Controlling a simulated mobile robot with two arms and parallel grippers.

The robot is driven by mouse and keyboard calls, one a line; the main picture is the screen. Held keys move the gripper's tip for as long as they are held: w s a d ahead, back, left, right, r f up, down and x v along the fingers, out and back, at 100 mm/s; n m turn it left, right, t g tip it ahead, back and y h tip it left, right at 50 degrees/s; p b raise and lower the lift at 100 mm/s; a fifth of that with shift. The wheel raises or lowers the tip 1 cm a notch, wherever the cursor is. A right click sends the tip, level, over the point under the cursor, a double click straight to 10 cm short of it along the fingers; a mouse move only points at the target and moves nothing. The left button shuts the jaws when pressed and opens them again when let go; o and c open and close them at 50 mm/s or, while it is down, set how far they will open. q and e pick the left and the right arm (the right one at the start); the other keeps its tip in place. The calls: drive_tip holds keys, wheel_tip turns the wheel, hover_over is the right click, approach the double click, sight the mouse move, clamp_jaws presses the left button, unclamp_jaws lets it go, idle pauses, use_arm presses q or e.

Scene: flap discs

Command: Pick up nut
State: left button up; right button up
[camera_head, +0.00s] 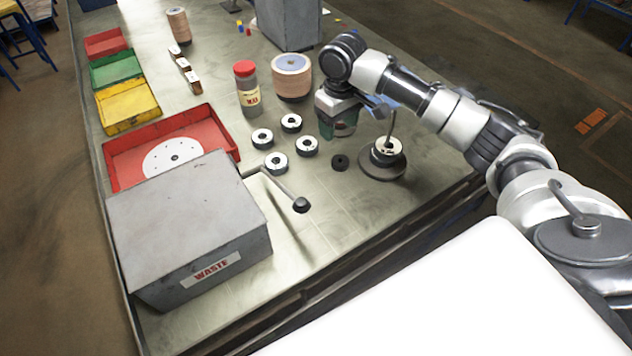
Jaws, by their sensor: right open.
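A small dark round piece that looks like the nut (341,162) lies flat on the workbench, just left of a spindle stand. The spindle stand (382,166) has a dark round base, an upright rod and a pale disc with a dark centre around the rod. My right gripper (340,128) is above the bench, behind the nut and apart from it. It is open, and its fingers are partly hidden by its own body. My left gripper is not in view.
Several white-and-black discs (277,162) lie left of the nut. A grey waste box (185,215) with a crank handle (298,202) stands front left. A red-capped jar (248,92) and a tan spool (292,78) stand behind. Bare bench lies in front of the nut.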

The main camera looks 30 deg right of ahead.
hover_over(341, 158)
wheel_tip(341, 158, down, 5)
drive_tip(key=shift+w+a, duration=0.15)
drive_tip(key=shift+f, duration=0.35)
drive_tip(key=shift+a+f+p, duration=0.1)
drive_tip(key=shift+f+p, duration=0.35)
drive_tip(key=shift+f, duration=0.15)
drive_tip(key=f, duration=0.1)
drive_tip(key=s+f, duration=0.1)
drive_tip(key=f, duration=0.1)
drive_tip(key=shift+f+p, duration=0.3)
drive_tip(key=shift+p, duration=0.05)
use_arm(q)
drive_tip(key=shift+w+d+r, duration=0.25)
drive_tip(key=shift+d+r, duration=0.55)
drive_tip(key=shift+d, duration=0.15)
use_arm(e)
drive_tip(key=shift+w+f, duration=0.1)
drive_tip(key=shift+f, duration=0.25)
